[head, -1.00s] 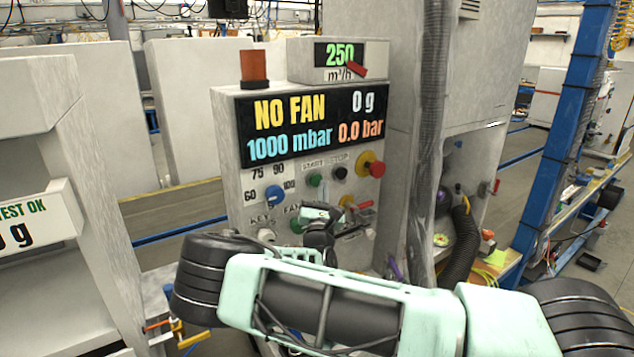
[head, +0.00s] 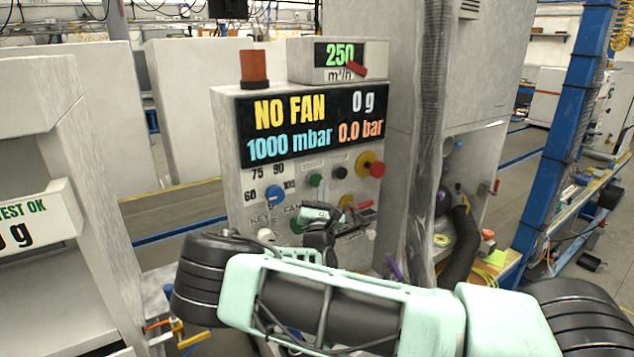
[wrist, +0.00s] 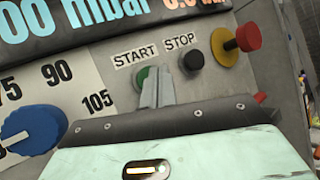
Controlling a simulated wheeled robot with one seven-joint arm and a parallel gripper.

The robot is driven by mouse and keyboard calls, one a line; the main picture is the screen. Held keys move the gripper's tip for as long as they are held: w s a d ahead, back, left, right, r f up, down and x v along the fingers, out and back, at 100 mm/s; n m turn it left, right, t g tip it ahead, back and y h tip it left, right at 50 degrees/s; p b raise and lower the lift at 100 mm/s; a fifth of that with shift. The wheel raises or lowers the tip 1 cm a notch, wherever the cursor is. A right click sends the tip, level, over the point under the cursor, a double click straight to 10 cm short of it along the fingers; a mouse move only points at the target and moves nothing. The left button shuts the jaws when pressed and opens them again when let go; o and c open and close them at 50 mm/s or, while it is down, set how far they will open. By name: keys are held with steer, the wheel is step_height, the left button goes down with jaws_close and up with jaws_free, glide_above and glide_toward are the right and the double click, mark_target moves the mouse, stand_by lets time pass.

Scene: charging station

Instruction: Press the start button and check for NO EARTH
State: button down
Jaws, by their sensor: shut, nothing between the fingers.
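The charging station's panel (head: 238,190) faces me. Its display (head: 310,128) reads NO FAN, 0 g, 1000 mbar and 0.0 bar; NO EARTH does not show. The green start button (head: 315,180) sits left of the black stop button (head: 340,172). In the wrist view the green start button (wrist: 140,77) shows partly behind my fingers, under the START label (wrist: 135,57). My gripper (wrist: 157,72) is shut and empty, its tips at the button's right edge in the picture. I cannot tell whether they touch it. The black stop button (wrist: 193,60) is to their right.
A red knob on a yellow base (wrist: 248,37) is right of the stop button. A blue dial (head: 274,195) sits at the left of the panel. An unlit orange lamp (head: 254,66) stands on top. A grey corrugated hose (head: 428,120) hangs to the right.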

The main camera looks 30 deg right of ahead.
steer(key=shift+w, duration=0.1)
steer(key=shift+w, duration=0.3)
steer(key=shift+w, duration=0.5)
stand_by(0.8)
steer(key=shift+s+p, duration=0.2)
steer(key=shift+p, duration=0.1)
steer(key=shift+s+p, duration=0.45)
steer(key=shift+s, duration=0.25)
steer(key=s+p, duration=0.3)
steer(key=s, duration=0.2)
